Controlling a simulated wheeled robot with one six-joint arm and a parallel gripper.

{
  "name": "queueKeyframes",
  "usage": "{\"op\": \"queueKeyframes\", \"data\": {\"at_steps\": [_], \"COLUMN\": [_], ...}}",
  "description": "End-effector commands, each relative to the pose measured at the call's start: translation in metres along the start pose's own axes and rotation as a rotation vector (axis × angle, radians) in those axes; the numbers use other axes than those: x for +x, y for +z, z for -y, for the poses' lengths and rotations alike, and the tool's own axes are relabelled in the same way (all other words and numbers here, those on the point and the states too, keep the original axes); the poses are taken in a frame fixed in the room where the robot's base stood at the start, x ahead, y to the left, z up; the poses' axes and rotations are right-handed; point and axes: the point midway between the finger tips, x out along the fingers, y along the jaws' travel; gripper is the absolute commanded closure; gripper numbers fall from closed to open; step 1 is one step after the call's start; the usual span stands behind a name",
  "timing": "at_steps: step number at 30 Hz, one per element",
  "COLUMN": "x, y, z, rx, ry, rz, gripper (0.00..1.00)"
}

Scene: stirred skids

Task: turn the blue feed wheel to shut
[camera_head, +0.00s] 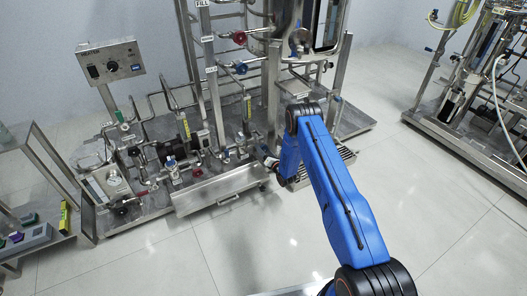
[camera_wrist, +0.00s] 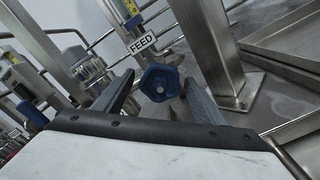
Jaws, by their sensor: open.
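The blue feed wheel (camera_wrist: 159,83) is a small lobed blue knob in the wrist view. It sits just below a white label (camera_wrist: 142,43) that reads FEED. My gripper (camera_wrist: 165,90) is open, with one dark finger on each side of the wheel. The right finger is close to the wheel's edge; I cannot tell whether it touches. A gap shows between the wheel and the left finger. In the head view my blue arm reaches the skid, and its end hides the wheel there.
A steel post (camera_wrist: 212,50) stands right of the wheel in the wrist view. In the head view, a red wheel (camera_head: 239,38) and another blue wheel (camera_head: 241,69) sit higher on the skid. A steel drip tray (camera_head: 215,190) lies left of my arm. The floor in front is clear.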

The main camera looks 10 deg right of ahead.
Motion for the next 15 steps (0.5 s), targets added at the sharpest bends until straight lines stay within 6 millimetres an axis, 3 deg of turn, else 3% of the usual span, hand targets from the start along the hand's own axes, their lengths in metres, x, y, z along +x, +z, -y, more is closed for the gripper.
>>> {"op": "queueKeyframes", "data": {"at_steps": [2, 6, 15], "x": [-0.0001, -0.0002, -0.0003], "y": [-0.0001, -0.0001, 0.0], "z": [0.0, 0.0, 0.0002], "rx": [0.0, 0.0, 0.019], "ry": [0.0, 0.0, 0.0], "rz": [0.0, 0.0, 0.0], "gripper": [0.41, 0.74, 0.76]}}
